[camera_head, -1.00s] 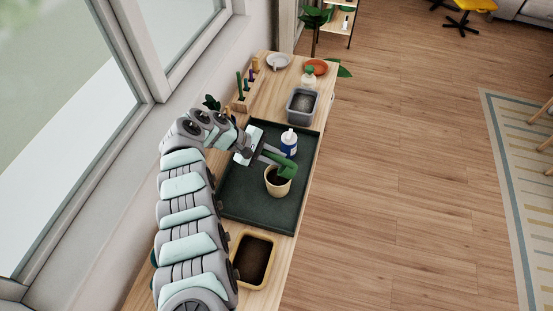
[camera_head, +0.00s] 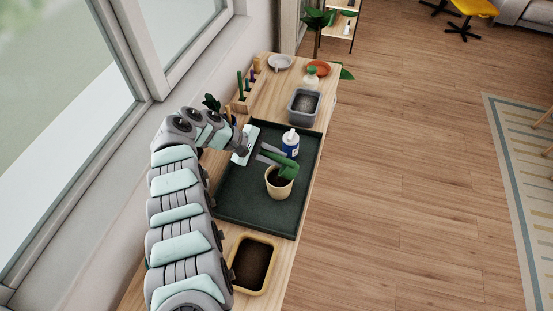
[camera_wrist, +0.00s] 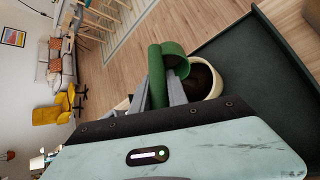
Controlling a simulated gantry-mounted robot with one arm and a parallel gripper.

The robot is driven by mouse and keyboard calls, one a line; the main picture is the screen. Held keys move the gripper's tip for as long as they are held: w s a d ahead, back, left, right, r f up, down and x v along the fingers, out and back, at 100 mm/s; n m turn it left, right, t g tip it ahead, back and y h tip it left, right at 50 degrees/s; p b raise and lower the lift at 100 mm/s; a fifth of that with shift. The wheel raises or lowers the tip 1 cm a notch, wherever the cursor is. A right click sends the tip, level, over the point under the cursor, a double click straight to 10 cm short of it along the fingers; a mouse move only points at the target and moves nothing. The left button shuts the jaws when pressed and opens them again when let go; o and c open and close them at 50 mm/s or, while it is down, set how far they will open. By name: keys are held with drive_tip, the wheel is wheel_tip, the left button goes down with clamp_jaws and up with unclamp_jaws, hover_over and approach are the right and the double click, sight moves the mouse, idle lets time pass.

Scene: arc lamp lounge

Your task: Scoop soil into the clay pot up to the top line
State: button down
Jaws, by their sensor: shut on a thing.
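The clay pot (camera_head: 278,187) is cream-coloured and stands upright on the dark green tray (camera_head: 248,207). Dark soil shows inside it below the rim. My gripper (camera_head: 268,155) is shut on a green scoop (camera_head: 287,167), whose head is tilted over the pot's far side. In the wrist view the scoop (camera_wrist: 158,75) sits between the fingers and partly covers the pot (camera_wrist: 220,75). I cannot tell whether soil is in the scoop. The top line is not visible. A yellow-rimmed tub of dark soil (camera_head: 252,264) stands near the front of the bench.
A white and blue bottle (camera_head: 290,143) stands on the tray just behind the pot. A grey bin (camera_head: 303,105), an orange saucer (camera_head: 318,68), a white dish (camera_head: 280,61) and a wooden tool rack (camera_head: 242,103) are farther back. The window is on the left.

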drive_tip(key=shift+w+a+f+h+b, duration=0.1)
drive_tip(key=shift+a+f+h+b, duration=0.35)
drive_tip(key=shift+b, duration=3.7)
drive_tip(key=shift+d+r+h+b, duration=0.15)
drive_tip(key=shift+r+h+b, duration=0.1)
drive_tip(key=shift+b, duration=1.1)
drive_tip(key=shift+r, duration=0.1)
drive_tip(key=shift+r+p, duration=0.2)
drive_tip(key=shift+p, duration=0.6)
drive_tip(key=shift+r+p, duration=0.1)
drive_tip(key=shift+p, duration=0.95)
drive_tip(key=y+p, duration=0.1)
drive_tip(key=p, duration=0.4)
drive_tip(key=y+p, duration=0.1)
drive_tip(key=p, duration=0.5)
drive_tip(key=shift+r, duration=0.25)
drive_tip(key=y+p, duration=0.2)
drive_tip(key=p, duration=0.6)
drive_tip(key=shift+r, duration=0.2)
drive_tip(key=shift+f+t+y+p, duration=0.15)
drive_tip(key=shift+t+y+p, duration=0.15)
drive_tip(key=shift+p, duration=0.05)
